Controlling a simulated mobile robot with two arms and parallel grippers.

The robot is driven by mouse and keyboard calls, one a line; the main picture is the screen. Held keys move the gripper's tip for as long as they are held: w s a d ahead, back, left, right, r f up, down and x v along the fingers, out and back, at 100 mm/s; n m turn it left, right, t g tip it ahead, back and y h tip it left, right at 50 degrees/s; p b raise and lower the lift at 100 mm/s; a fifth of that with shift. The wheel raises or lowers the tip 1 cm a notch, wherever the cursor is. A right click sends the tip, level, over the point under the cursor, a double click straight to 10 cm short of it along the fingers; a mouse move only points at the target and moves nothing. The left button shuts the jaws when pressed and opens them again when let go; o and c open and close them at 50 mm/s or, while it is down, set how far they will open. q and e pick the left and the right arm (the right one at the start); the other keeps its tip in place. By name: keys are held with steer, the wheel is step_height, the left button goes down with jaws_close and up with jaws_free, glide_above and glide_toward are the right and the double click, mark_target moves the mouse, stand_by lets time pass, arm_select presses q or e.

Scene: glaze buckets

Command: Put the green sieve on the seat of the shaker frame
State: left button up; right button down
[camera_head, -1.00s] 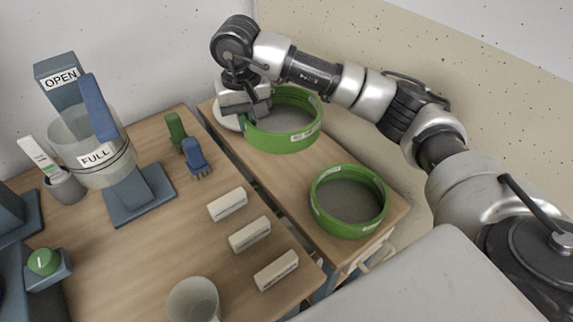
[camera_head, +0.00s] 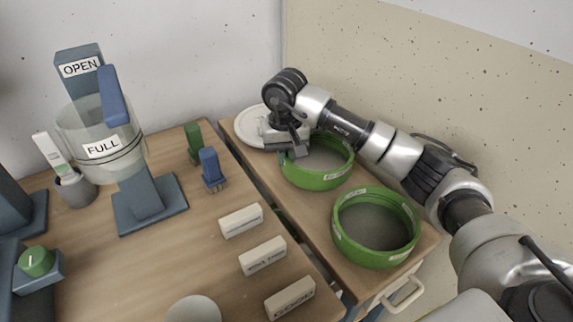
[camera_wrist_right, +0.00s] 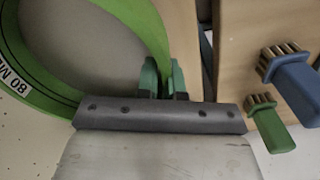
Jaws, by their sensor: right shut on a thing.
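A green sieve (camera_head: 318,181) with a grey mesh is at the back of the narrow wooden top at the right. My right gripper (camera_head: 297,152) is shut on the left side of its rim. In the right wrist view the fingers (camera_wrist_right: 164,80) pinch the green rim (camera_wrist_right: 143,22), and a label starting "80 M" shows. The sieve looks level, low over the top or on it; I cannot tell which. A second green sieve (camera_head: 375,257) lies nearer, on the same top. I cannot make out the shaker frame or its seat. My left gripper is not in view.
A white round disc (camera_head: 252,127) lies behind the held sieve. The left table holds a green brush (camera_head: 193,143), a blue brush (camera_head: 210,166), several label blocks (camera_head: 263,256), a clear FULL bucket (camera_head: 75,130) on a blue stand and a green knob (camera_head: 35,262). A drawer handle (camera_head: 403,295) sticks out in front.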

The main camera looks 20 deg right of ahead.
steer(key=shift+f, duration=1.35)
steer(key=shift+f, duration=0.1)
steer(key=c, duration=1.3)
jaws_free()
steer(key=shift+o, duration=0.2)
